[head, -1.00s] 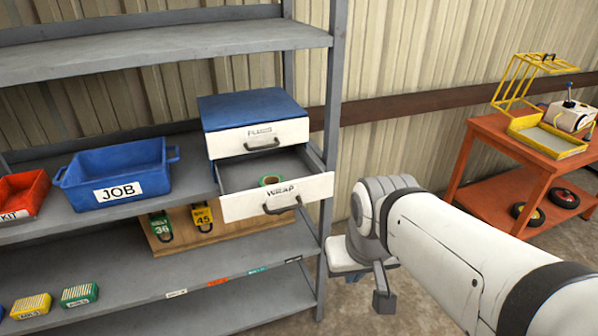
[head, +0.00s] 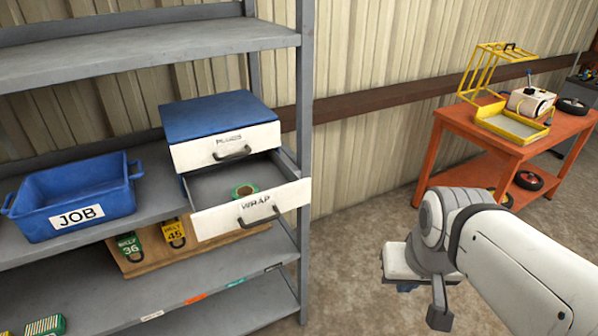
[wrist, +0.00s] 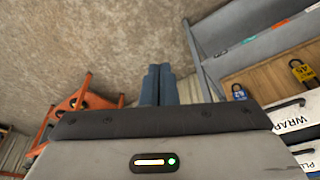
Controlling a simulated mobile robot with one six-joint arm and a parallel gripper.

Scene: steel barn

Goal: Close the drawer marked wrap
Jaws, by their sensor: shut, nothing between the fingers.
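The drawer marked WRAP (head: 255,207) is the lower drawer of a small blue cabinet (head: 217,115) on the shelf. It is pulled well out, with its white front and dark handle facing me. A green ring-shaped roll (head: 244,190) lies inside it. The WRAP front also shows at the right edge of the wrist view (wrist: 293,116). The drawer above, marked PLUGS (head: 228,147), is closed. My gripper's fingers (wrist: 158,85) are shut and empty, pointing over the floor.
A blue JOB bin (head: 72,193) stands left of the cabinet. The grey shelf post (head: 304,150) rises just right of the drawer. An orange cart (head: 490,140) stands at right, with open floor between.

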